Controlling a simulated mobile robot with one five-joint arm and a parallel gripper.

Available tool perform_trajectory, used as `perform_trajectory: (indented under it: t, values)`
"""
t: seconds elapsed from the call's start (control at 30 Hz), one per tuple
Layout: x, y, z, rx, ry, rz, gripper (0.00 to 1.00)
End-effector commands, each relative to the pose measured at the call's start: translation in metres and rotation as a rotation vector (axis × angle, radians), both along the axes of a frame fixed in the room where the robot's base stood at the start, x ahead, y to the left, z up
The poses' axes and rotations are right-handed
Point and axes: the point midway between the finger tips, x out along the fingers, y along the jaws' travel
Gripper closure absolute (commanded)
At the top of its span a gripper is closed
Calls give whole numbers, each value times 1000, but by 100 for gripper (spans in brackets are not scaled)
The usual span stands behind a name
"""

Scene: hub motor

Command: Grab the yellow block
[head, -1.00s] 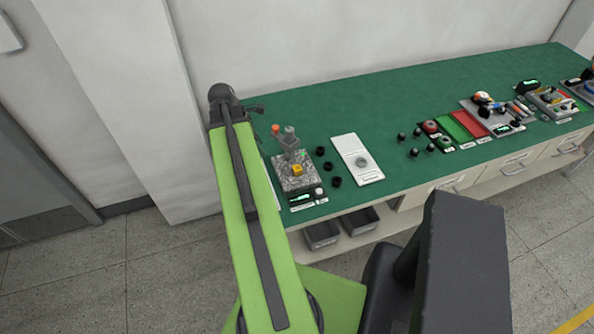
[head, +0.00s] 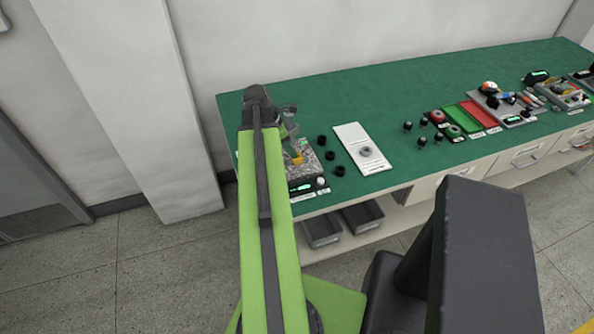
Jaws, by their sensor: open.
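The yellow block (head: 298,159) sits on the speckled grey slab (head: 311,170) at the left end of the green bench, at the foot of a grey upright fixture (head: 290,132). My green arm reaches up the left of the view and covers the slab's left part. My gripper (head: 287,110) is at the arm's far end, small and partly hidden, close to the top of the fixture. It is open. It appears apart from the yellow block, though its exact height above the bench is hard to judge.
Several black round parts (head: 326,155) and a white plate with a grey ring (head: 347,133) lie right of the slab. Green and red mats (head: 480,116) and other stations lie further right. The green bench top (head: 380,95) is clear at the back middle.

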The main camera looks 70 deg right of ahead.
Motion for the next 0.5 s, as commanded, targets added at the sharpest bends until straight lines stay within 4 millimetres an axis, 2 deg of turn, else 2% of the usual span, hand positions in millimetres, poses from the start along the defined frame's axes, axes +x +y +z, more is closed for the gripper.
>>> perform_trajectory:
  t: [0.03,0.13,0.23,0.5]
  values:
    - [-1,-1,-6,0,0,0,58]
    - [-2,-1,-4,0,0,0,58]
    - [-4,-3,-11,0,0,0,58]
    - [-19,-13,-52,0,0,-1,58]
